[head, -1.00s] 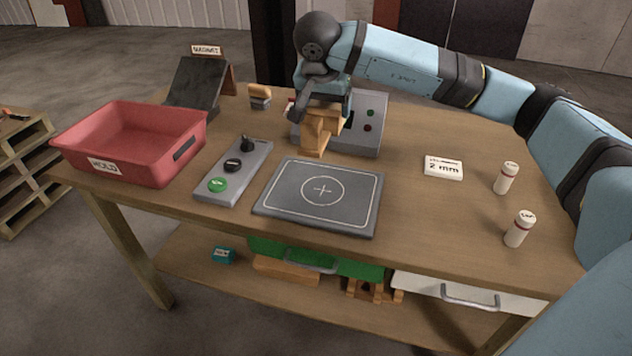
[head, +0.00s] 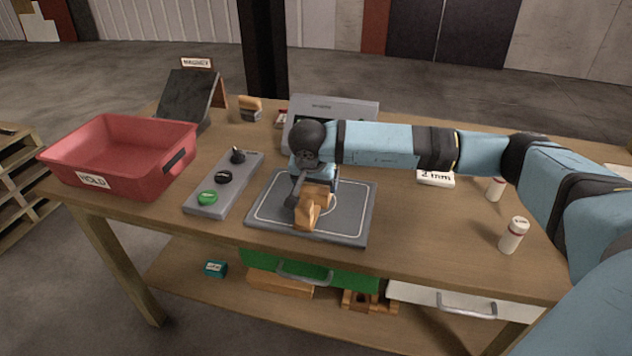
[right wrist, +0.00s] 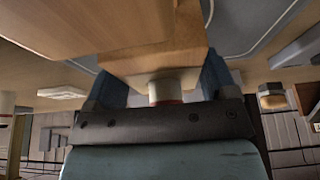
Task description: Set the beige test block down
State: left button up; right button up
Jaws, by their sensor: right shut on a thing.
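The beige test block (head: 312,207) looks tan and wood-like in the head view. My right gripper (head: 306,187) is shut on it from above, over the dark grey plate (head: 357,233) with a light outline. The block hides the middle of the plate's marking; I cannot tell whether it touches the plate. In the right wrist view the block (right wrist: 150,60) fills the space between the fingers of my right gripper (right wrist: 163,88). A pale round piece (right wrist: 168,88) with a red band shows under it, between the fingers. My left gripper is not in view.
Left of the plate is a button panel (head: 227,185), then a red HOLD bin (head: 120,178). A grey console (head: 345,108) stands behind my arm. The table's front edge is close.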

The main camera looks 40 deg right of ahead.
jog(key=shift+f, duration=0.15)
jog(key=o, duration=1)
jog(key=shift+r, duration=0.35)
jog(key=v, duration=1.1)
jog(key=shift+s+a+r+p, duration=0.2)
jog(key=shift+r+p, duration=0.1)
jog(key=shift+p, duration=0.1)
jog(key=shift+f, duration=0.1)
